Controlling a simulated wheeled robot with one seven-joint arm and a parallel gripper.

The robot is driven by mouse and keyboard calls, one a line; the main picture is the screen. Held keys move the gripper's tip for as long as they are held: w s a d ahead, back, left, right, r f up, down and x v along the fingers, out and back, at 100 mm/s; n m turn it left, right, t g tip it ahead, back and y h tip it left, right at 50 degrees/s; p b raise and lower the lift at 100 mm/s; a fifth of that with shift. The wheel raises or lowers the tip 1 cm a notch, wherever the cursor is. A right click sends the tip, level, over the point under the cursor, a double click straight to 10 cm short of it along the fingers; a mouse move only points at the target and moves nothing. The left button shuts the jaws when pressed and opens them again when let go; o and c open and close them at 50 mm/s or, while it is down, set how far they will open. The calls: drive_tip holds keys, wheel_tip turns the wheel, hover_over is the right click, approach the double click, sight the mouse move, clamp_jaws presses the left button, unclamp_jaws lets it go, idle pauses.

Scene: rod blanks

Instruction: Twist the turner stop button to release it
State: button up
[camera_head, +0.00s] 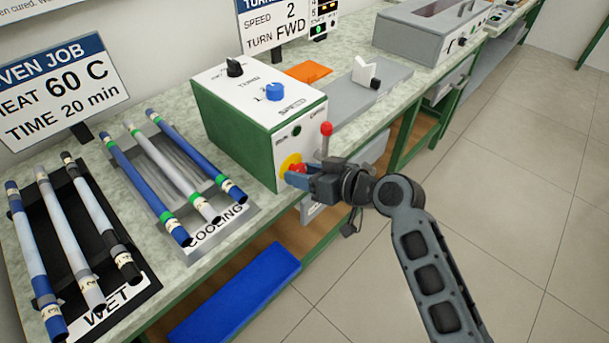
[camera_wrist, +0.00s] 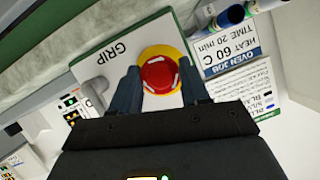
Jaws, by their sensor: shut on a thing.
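The turner is a green and white box (camera_head: 243,117) on the bench. Its stop button (camera_head: 297,169) is a red mushroom head on a yellow disc, low on the front face. In the wrist view the red stop button (camera_wrist: 158,75) shows white marks and sits between my two fingers. My gripper (camera_head: 296,176) reaches in from the right and is shut on the button. The head view hides part of the button behind the gripper. In the wrist view my gripper (camera_wrist: 160,92) has one finger on each side of the red head.
A red-knobbed lever (camera_head: 326,130) stands close above my gripper. The turner's top carries a blue knob (camera_head: 275,91) and a black knob (camera_head: 234,67). Rods lie on the cooling rack (camera_head: 222,227) and the wet rack (camera_head: 125,300) at left. Floor at right is clear.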

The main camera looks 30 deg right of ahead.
drive_tip(key=shift+w+m+y, duration=0.15)
drive_tip(key=shift+m+y, duration=0.35)
drive_tip(key=shift+m, duration=0.3)
drive_tip(key=shift+r, duration=0.1)
drive_tip(key=o, duration=1.1)
drive_tip(key=shift+c, duration=0.2)
drive_tip(key=b+v, duration=0.1)
drive_tip(key=v, duration=0.6)
drive_tip(key=shift+s+d, duration=0.2)
drive_tip(key=shift+s, duration=0.15)
